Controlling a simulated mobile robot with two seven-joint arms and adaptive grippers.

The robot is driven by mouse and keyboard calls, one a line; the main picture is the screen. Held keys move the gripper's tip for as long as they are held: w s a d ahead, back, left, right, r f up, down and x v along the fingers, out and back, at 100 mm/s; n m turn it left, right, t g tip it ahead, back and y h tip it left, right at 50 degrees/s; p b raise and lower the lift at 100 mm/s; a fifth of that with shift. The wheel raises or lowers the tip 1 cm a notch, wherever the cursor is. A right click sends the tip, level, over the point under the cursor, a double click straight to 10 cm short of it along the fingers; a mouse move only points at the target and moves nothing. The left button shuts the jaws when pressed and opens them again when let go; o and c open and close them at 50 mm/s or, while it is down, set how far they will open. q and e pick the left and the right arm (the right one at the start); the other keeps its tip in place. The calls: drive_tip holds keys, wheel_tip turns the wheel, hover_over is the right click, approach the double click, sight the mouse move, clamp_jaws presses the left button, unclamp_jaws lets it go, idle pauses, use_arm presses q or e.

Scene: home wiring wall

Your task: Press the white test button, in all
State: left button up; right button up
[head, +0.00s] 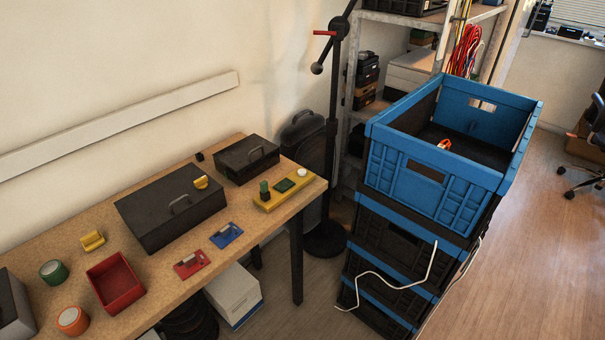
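A small round white button (302,172) sits at the right end of a yellow block (272,203) on the wooden table, near the table's right corner. A dark green square (284,186) lies at the middle of the block. A small dark upright piece with a green top (264,187) stands at the block's left end. I cannot tell whether the button is pressed. Neither of my grippers shows in the head view.
Red and blue plates (226,235), a red tray (115,283) and tape rolls (72,320) lie left on the table (150,283). Stacked blue crates (430,178) stand right, across a floor gap.

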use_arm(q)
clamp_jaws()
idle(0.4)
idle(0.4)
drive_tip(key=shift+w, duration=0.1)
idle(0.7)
